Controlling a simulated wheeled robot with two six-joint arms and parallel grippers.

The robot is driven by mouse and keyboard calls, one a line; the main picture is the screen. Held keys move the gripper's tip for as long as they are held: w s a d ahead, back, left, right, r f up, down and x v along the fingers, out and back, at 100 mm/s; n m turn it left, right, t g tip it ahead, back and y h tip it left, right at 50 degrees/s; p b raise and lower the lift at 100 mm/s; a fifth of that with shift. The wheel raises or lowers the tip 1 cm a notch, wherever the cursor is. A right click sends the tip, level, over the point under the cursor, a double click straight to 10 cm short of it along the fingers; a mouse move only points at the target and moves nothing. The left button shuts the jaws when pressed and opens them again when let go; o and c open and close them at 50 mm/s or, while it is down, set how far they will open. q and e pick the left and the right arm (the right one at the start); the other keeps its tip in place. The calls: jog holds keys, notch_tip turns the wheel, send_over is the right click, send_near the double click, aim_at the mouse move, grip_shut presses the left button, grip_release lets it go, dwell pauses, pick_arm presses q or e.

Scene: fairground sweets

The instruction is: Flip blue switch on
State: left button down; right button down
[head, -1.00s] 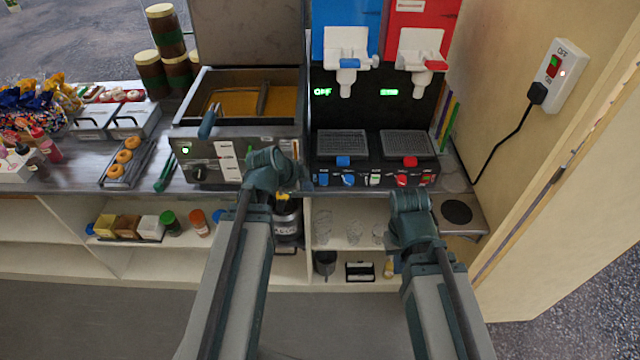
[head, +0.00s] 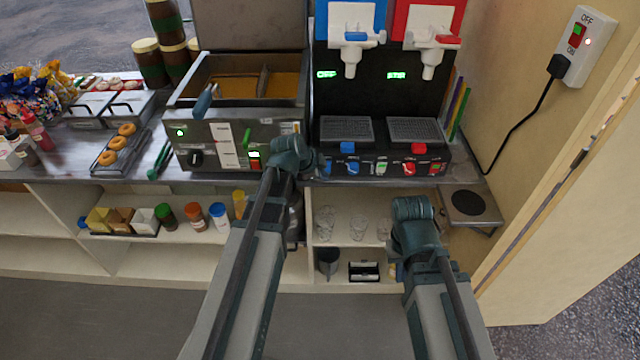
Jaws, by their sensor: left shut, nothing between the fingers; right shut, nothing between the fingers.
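The drinks machine has a blue left side (head: 325,20) and a red right side (head: 399,22). Its lower front panel carries a blue switch (head: 351,169) at the left, with a blue block (head: 348,148) above it. A green display (head: 326,75) over the blue side appears to read OFF. My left gripper (head: 304,160) is shut and empty, just left of the panel's lower left corner; it hides part of that edge and the fryer's right side. My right gripper (head: 412,207) is shut and empty, lower right, in front of the shelf below the panel.
A fryer (head: 228,145) stands directly left of the machine. A red lever (head: 408,169) and red block (head: 419,148) sit on the panel's right half. A wall switch (head: 574,45) with a plugged cord is at the right. Glasses (head: 357,224) stand on the shelf below.

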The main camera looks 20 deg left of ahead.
pick_arm(q)
jog(key=shift+w+a, duration=0.2)
jog(key=shift+w, duration=0.5)
jog(key=shift+w+f, duration=0.1)
jog(key=shift+w, duration=0.15)
jog(key=shift+r+p, duration=0.7)
jog(key=shift+r, duration=0.15)
